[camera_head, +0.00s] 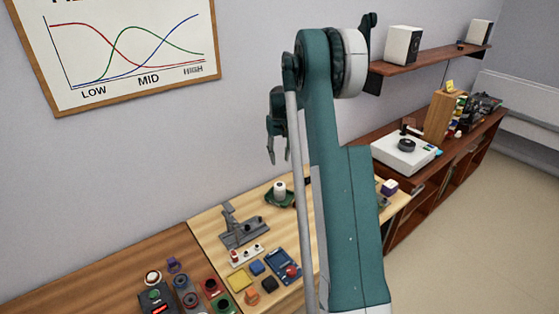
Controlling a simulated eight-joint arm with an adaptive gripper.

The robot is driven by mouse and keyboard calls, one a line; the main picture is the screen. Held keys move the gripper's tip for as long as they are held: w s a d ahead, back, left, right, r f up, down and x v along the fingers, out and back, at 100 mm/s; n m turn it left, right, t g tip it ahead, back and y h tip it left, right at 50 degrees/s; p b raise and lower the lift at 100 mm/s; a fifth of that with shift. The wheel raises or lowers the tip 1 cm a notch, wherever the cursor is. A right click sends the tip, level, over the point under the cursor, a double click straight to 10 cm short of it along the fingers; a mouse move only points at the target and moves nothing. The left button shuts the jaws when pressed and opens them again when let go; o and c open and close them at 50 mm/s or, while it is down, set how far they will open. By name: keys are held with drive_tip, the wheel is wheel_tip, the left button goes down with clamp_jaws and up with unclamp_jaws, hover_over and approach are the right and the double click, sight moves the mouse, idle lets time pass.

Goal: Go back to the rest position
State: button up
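My gripper (279,158) hangs in the air left of my raised arm, fingers pointing down, high above the light wooden table (207,226). Its two fingers look apart, with only the wall showing between them. I see nothing held in it. My teal arm rises through the middle of the view and hides part of the table's right side.
On the table are a grey stand (243,230), a green dish with a white cylinder (280,188), coloured blocks (240,279) and a blue tray (283,262). A turntable (404,152) stands on the right cabinet; speakers (402,45) sit on a shelf.

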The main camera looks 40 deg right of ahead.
idle(0.8)
drive_tip(key=s+a+r+n+t+b, duration=0.1)
drive_tip(key=s+a+r, duration=0.45)
drive_tip(key=a, duration=0.35)
drive_tip(key=s+a+r+t+b, duration=0.1)
drive_tip(key=s+a+r, duration=0.45)
drive_tip(key=a, duration=0.35)
drive_tip(key=s+a+r+n+t+b, duration=0.15)
drive_tip(key=s+a+r, duration=0.25)
drive_tip(key=a+r, duration=0.4)
drive_tip(key=s+a+f+t+b, duration=0.2)
drive_tip(key=s+a, duration=1)
drive_tip(key=s, duration=0.2)
drive_tip(key=s+a+f+n+t+b, duration=0.1)
drive_tip(key=s+a+f, duration=0.2)
drive_tip(key=s, duration=0.4)
drive_tip(key=s+a+f+n, duration=0.1)
drive_tip(key=s+a+f, duration=0.2)
drive_tip(key=s, duration=0.3)
drive_tip(key=shift+s+a+f+t+b, duration=0.3)
drive_tip(key=shift+s+a+t+b, duration=0.1)
drive_tip(key=shift+a, duration=0.4)
wheel_tip(320, 180, down, 16)
drive_tip(key=b, duration=1.6)
